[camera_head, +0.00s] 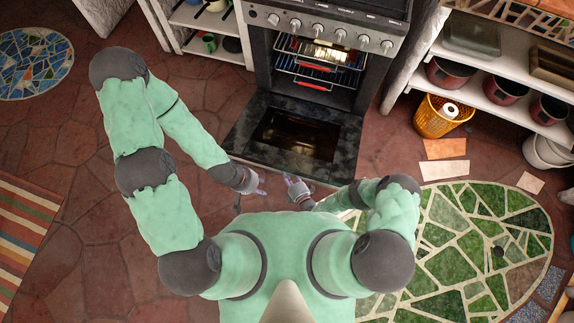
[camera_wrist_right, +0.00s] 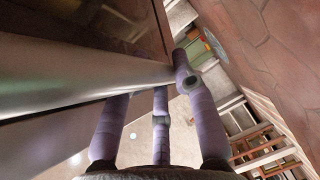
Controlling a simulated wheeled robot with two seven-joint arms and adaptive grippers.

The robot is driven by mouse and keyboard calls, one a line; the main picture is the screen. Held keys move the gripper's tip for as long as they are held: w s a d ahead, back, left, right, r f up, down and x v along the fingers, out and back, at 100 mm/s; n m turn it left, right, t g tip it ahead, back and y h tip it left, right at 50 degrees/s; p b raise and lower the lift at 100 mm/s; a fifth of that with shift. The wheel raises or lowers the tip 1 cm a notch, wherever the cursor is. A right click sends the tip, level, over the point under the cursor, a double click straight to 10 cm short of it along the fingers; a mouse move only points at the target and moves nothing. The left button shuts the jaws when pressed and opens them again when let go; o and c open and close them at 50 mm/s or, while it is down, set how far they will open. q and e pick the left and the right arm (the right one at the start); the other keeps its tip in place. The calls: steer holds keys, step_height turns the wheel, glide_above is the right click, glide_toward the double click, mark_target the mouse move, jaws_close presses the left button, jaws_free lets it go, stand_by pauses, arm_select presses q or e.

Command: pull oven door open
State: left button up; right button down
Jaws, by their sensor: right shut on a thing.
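The oven (camera_head: 345,22) stands at the top centre. Its door (camera_head: 330,160) is folded down, wide open, with the dark glass facing up and the racks inside exposed. My right gripper (camera_head: 289,181) is at the front edge of the door. In the right wrist view its purple fingers (camera_wrist_right: 160,110) are closed around the grey handle bar (camera_wrist_right: 85,88). My left gripper (camera_head: 263,186) is near the same front edge, a little left of the right one. Its fingers look apart, with nothing visible between them.
A shelf with pots (camera_head: 505,90) and a yellow basket (camera_head: 440,116) stand to the right of the oven. A white shelf (camera_head: 195,15) is on the left. A green mosaic (camera_head: 480,240) covers the floor at the lower right.

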steer(key=shift+s+a, duration=0.2)
steer(key=shift+a, duration=0.05)
steer(key=c, duration=1)
jaws_free()
steer(key=shift+o, duration=0.2)
steer(key=shift+w+d, duration=0.1)
steer(key=shift+s+d+r, duration=0.1)
steer(key=shift+s+d, duration=0.3)
steer(key=shift+s, duration=0.05)
steer(key=v, duration=1.1)
steer(key=shift+a, duration=0.25)
